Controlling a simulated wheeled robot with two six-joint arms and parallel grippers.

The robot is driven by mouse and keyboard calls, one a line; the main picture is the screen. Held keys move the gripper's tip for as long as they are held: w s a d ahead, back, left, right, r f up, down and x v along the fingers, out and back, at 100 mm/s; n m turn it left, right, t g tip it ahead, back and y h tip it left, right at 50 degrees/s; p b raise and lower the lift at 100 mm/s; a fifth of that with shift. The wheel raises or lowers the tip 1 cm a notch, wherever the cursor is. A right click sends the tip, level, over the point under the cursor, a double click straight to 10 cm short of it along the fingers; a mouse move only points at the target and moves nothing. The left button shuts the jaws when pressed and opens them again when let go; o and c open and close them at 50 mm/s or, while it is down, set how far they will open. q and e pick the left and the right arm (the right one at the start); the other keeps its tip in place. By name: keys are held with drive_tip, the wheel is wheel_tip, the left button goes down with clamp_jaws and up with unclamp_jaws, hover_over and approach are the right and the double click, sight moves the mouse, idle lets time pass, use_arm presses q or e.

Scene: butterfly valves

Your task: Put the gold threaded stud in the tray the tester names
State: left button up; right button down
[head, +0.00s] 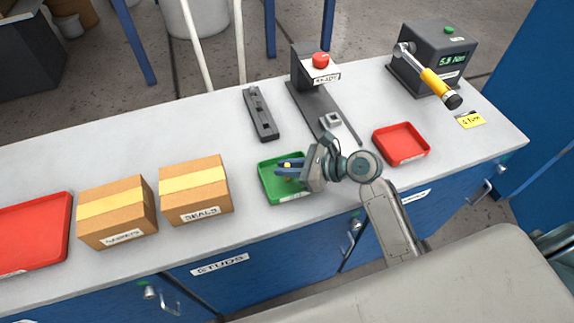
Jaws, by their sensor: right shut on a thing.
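My right gripper (284,168) is over the small green tray (271,192), its blue fingers shut on the gold threaded stud (288,166). Only a small gold bit of the stud shows between the fingers. I cannot tell whether it touches the tray floor. A small red tray (402,158) to the right looks empty. The dark tester (438,72) at the back right has a green lamp (449,30) on top and a lit display that seems to read 5.8 Nm. A yellow-handled wrench (437,85) sticks out from it. My left gripper is not in view.
A press-like stand (311,72) with a red knob and a grey slotted block (261,114) stand behind the green tray. Two cardboard boxes (195,205) and a large red tray (38,232) are at left. A yellow tag (471,119) lies near the right edge.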

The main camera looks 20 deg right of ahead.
drive_tip(key=shift+f, duration=0.35)
drive_tip(key=shift+s+f, duration=0.15)
drive_tip(key=shift+f, duration=0.1)
drive_tip(key=c, duration=1.4)
unclamp_jaws()
drive_tip(key=shift+f, duration=0.15)
drive_tip(key=shift+c, duration=0.2)
drive_tip(key=shift+s+f, duration=0.1)
drive_tip(key=shift+r, duration=0.25)
drive_tip(key=r+b+v, duration=0.1)
drive_tip(key=v, duration=1.1)
drive_tip(key=shift+b, duration=0.3)
